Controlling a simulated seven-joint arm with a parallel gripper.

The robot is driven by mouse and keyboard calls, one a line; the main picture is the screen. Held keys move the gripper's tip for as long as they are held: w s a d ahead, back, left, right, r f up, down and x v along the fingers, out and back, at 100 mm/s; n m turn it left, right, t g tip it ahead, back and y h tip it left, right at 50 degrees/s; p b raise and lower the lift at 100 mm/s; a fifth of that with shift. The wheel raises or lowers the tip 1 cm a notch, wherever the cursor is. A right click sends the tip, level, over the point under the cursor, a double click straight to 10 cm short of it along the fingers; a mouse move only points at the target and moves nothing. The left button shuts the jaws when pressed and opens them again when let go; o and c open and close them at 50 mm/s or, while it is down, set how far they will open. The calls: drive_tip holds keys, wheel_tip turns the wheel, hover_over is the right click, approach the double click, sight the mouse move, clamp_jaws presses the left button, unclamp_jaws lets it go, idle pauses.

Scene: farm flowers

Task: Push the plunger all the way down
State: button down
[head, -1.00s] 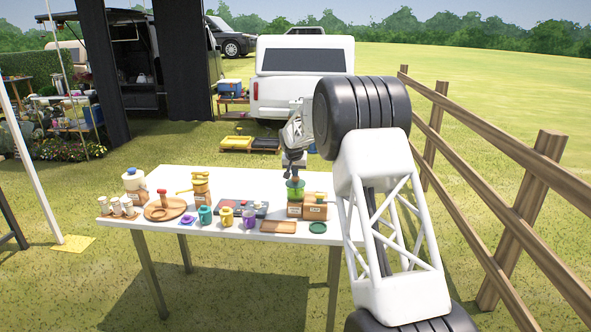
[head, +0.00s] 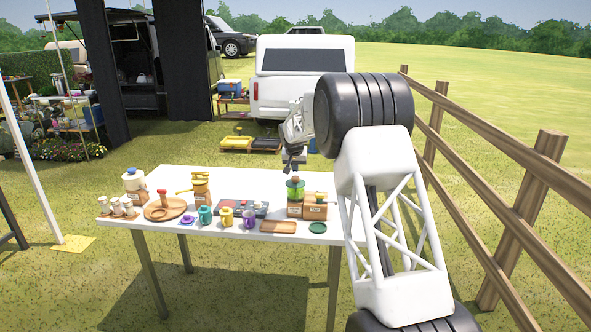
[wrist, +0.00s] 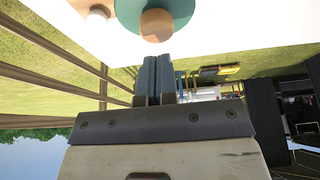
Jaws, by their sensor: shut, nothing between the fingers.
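A green press (head: 295,193) with a dark green lid and a knob on top stands near the right end of the white table (head: 240,181). Its knob seems to sit close above the lid; the exact plunger height is too small to tell. In the wrist view a round wooden knob (wrist: 157,25) shows in front of a teal disc (wrist: 185,12), beyond my fingertips. My gripper (head: 288,169) is above the press, apart from it. In the wrist view its two dark fingers (wrist: 155,62) are together and empty.
A wooden box (head: 315,211) stands right beside the press, with a wooden tray (head: 278,227) and green ring (head: 318,227) in front.

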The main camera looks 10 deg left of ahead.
drive_tip(key=shift+r, duration=1.75)
drive_tip(key=shift+r, duration=0.1)
wheel_tip(320, 180, up, 6)
drive_tip(key=shift+f, duration=0.1)
idle(0.8)
drive_tip(key=shift+s+d, duration=0.1)
